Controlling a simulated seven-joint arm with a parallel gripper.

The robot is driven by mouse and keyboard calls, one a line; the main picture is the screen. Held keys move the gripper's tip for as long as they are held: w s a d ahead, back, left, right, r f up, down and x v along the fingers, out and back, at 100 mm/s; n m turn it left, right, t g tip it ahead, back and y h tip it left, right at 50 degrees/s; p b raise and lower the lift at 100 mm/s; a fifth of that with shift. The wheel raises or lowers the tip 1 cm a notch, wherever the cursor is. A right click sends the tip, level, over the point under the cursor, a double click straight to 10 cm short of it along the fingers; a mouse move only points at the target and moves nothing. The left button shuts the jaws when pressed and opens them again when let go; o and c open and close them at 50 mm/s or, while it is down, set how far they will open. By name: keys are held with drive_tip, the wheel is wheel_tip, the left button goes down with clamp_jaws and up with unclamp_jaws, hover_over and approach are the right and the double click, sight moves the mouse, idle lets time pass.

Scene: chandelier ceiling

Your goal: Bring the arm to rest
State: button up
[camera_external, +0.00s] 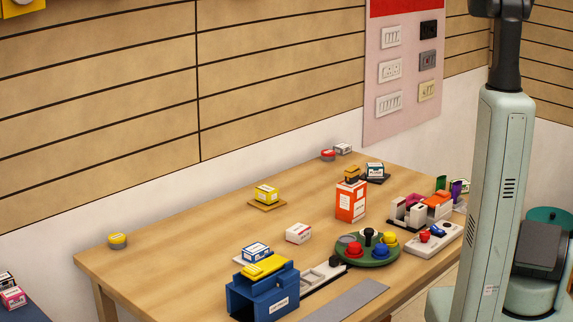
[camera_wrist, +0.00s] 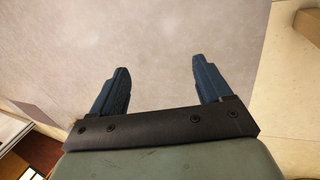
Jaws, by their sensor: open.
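My gripper (camera_wrist: 158,88) shows in the wrist view with its two dark blue fingers spread wide apart. Nothing is between the fingers. Behind them is a plain grey surface, and no task object is near the fingertips. In the external view my pale green arm stands at the right side, beside the table, and its upper part leaves the top of the picture. My gripper is not visible in the external view.
The wooden table (camera_external: 185,258) carries a blue box-shaped holder (camera_external: 245,298), a green round base with coloured knobs (camera_external: 352,260), an orange box (camera_external: 345,207) and several small boxes. The table's left part is mostly clear. A switch panel (camera_external: 405,125) is on the wall.

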drive_tip(key=s+a+r+n+g+y, duration=0.1)
drive_tip(key=s+a+r+n, duration=0.2)
drive_tip(key=s+a, duration=0.4)
drive_tip(key=s+a+r+n+g, duration=0.1)
drive_tip(key=s+a+r+n, duration=0.2)
drive_tip(key=s+a, duration=0.5)
drive_tip(key=s+a+r+n+g+y, duration=0.1)
drive_tip(key=s+a+r+n, duration=0.1)
drive_tip(key=s+a, duration=0.5)
drive_tip(key=a+n, duration=0.1)
drive_tip(key=a, duration=0.5)
drive_tip(key=shift+s+r+g+y, duration=0.2)
drive_tip(key=shift+r+g+y, duration=0.1)
drive_tip(key=shift+r+g, duration=0.1)
